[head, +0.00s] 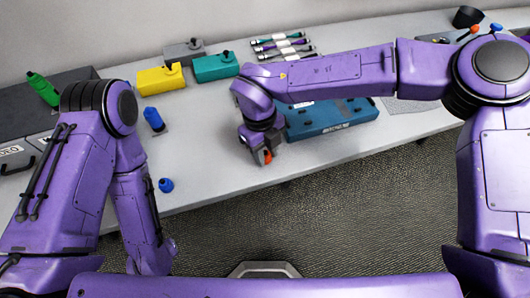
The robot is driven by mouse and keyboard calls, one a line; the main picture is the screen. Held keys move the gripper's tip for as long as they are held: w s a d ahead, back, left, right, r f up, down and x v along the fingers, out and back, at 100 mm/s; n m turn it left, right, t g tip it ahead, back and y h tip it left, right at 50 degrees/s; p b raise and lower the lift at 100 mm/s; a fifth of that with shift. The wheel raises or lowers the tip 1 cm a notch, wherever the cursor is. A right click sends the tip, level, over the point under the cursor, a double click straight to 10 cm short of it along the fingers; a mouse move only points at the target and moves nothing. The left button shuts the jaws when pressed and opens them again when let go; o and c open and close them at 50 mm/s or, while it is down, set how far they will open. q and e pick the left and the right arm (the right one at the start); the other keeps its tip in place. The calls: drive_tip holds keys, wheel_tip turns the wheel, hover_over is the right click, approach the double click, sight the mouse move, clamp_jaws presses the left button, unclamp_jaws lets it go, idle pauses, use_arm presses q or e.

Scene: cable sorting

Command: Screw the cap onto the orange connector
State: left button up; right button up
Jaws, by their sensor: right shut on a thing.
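My right gripper (264,153) reaches over the table's front part, left of the blue flat box, and points down. It is shut on a small orange piece (267,157), mostly hidden by the fingers; whether this is the cap or the connector I cannot tell. Another small orange piece (474,29) shows at the far right back, beside a small blue one (496,28). My left arm hangs down at the left in front of the table, and its gripper is not visible.
A blue connector (153,118) and a blue cap (166,185) are on the grey table (215,165) at the left. A blue flat box (330,118) lies under my right forearm. Yellow (160,81), teal (215,68) and grey (183,52) blocks stand behind. A green connector (42,88) is far left.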

sight(267, 153)
drive_tip(key=shift+r, duration=0.15)
drive_tip(key=shift+r, duration=0.25)
wheel_tip(267, 153, up, 2)
drive_tip(key=shift+r, duration=0.25)
drive_tip(key=s+a+r+b, duration=0.3)
drive_tip(key=s+a+r, duration=0.6)
drive_tip(key=s+a, duration=0.1)
drive_tip(key=shift+r, duration=0.4)
drive_tip(key=shift+w, duration=0.15)
